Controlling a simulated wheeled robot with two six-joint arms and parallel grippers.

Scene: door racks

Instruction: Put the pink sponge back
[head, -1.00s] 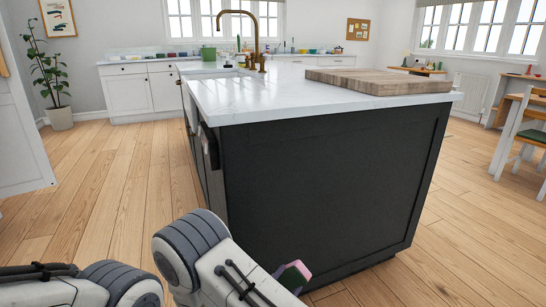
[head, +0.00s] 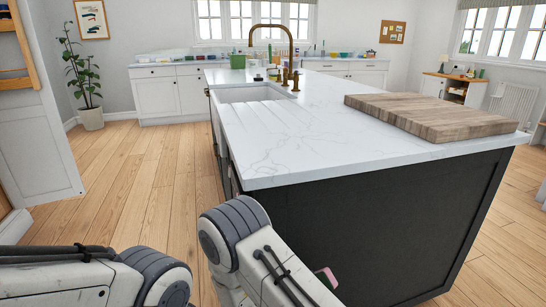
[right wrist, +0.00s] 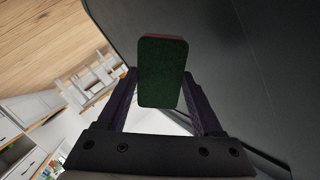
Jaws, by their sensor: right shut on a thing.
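The pink sponge (right wrist: 161,72) is in the right wrist view, its dark green scouring side facing the camera and a thin pink edge along its top. My right gripper (right wrist: 160,84) is shut on it, one finger on each side. In the head view only a small pink corner of the sponge (head: 328,278) shows at the bottom, beside my arm and in front of the island's dark side. My left gripper is not in view; only arm links show at the lower left.
A kitchen island (head: 290,138) with a white top and dark sides stands close ahead. It carries a sink (head: 248,93), a brass tap (head: 292,60) and a wooden board (head: 440,115). Wood floor (head: 150,185) is free to the left. A back counter (head: 165,72) holds small coloured items.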

